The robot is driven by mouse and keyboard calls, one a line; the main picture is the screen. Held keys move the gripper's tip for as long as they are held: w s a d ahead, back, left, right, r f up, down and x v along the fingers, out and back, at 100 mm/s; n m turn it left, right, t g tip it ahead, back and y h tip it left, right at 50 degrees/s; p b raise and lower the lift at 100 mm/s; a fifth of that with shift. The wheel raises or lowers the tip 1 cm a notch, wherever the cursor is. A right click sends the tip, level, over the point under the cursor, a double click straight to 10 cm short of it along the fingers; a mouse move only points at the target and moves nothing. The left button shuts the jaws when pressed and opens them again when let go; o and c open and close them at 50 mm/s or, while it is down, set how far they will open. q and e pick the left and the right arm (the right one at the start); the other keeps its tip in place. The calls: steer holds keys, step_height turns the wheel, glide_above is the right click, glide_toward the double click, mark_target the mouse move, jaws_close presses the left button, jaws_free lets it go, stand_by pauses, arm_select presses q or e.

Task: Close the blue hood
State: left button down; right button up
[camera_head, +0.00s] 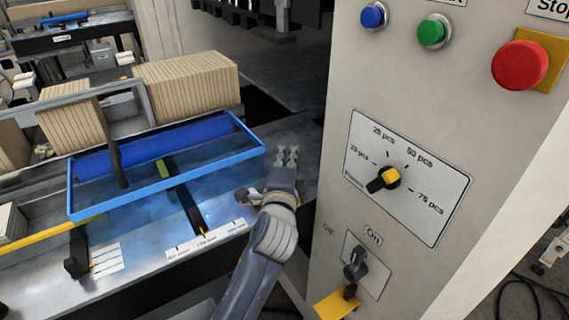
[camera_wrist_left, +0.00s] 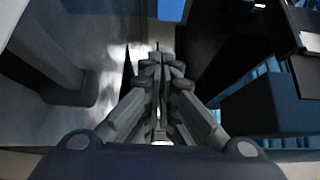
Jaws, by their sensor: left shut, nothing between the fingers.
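The blue hood (camera_head: 130,198) is a clear panel in a bright blue frame. In the head view it lies over the machine bed, left of my left gripper, with its near edge above the metal surface. I cannot tell whether it is fully down. My left gripper (camera_head: 287,155) is shut and empty, just right of the hood's right corner and apart from it. In the left wrist view the gripper's fingers (camera_wrist_left: 162,60) meet at their tips. The hood cannot be made out for certain there. My right gripper is not in view.
A control panel (camera_head: 420,115) with a dial (camera_head: 390,178), push buttons, a red stop button (camera_head: 520,65) and an On/Off switch (camera_head: 355,265) stands close on the right. Stacks of brown cardboard (camera_head: 190,85) stand behind the hood. A yellow bar (camera_head: 40,238) lies at the left.

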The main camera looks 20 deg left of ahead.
arm_select(q)
steer(key=a+p, duration=0.2)
steer(key=a, duration=0.1)
steer(key=shift+s, duration=0.35)
steer(key=shift+w+f, duration=0.1)
steer(key=shift+w, duration=0.05)
steer(key=shift+a, duration=0.2)
